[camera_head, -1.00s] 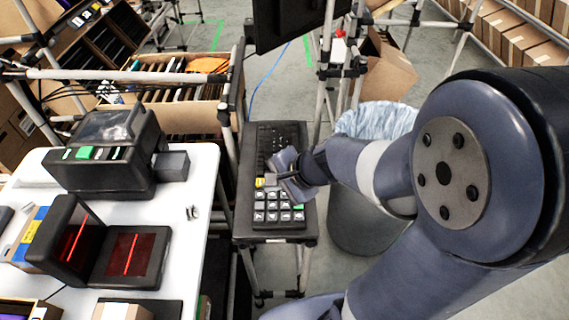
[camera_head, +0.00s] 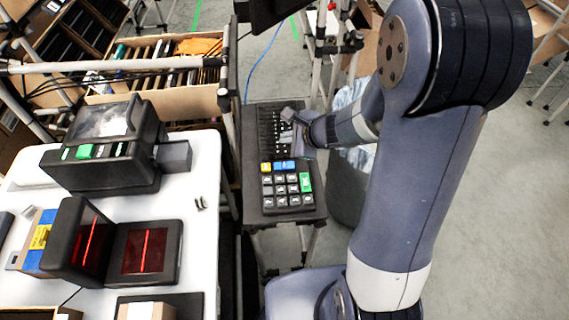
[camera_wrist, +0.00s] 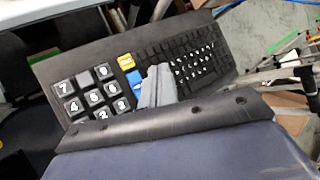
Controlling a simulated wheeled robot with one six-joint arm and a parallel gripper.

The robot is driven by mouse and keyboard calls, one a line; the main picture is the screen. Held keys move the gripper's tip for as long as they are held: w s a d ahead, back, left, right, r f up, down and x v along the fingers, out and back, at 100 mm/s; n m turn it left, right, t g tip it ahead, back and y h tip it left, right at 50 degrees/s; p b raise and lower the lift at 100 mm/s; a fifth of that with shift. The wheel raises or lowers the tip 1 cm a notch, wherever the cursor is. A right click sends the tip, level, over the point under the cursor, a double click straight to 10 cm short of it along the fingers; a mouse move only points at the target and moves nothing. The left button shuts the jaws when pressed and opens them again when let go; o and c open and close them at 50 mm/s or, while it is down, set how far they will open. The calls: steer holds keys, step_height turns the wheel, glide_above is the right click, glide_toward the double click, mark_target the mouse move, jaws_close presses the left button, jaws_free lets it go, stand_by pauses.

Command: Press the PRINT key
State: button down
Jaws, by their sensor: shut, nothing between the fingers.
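The keypad block (camera_head: 286,203) is on a dark keyboard panel, with white-marked number keys, a yellow key (camera_head: 266,167), blue keys (camera_head: 279,165) and a tall green key (camera_head: 305,182). No label reading PRINT is legible, so I cannot tell which key it is. My gripper (camera_head: 290,128) is shut and empty, behind the coloured keys and over the letter-key side of the panel. In the wrist view its fingertips (camera_wrist: 159,70) show beside the yellow key (camera_wrist: 126,60) and a blue key (camera_wrist: 135,77). The green key is not visible there. I cannot tell whether the fingertips touch anything.
The letter keys (camera_wrist: 192,55) fill the panel's far part. A white table (camera_head: 205,185) at left bears a black printer-like machine (camera_head: 105,150) and a scanner with red lines (camera_head: 143,252). A lined bin (camera_head: 347,180) stands right of the panel. A dark screen (camera_head: 280,12) hangs behind.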

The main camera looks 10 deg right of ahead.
steer(key=b, duration=0.6)
glide_above(287, 167)
step_height(287, 167, down, 7)
steer(key=shift+f, duration=0.2)
steer(key=shift+f+b, duration=0.7)
steer(key=shift+b, duration=0.1)
steer(key=shift+f, duration=0.1)
stand_by(0.9)
steer(key=shift+f+b, duration=0.3)
steer(key=shift+b, duration=0.3)
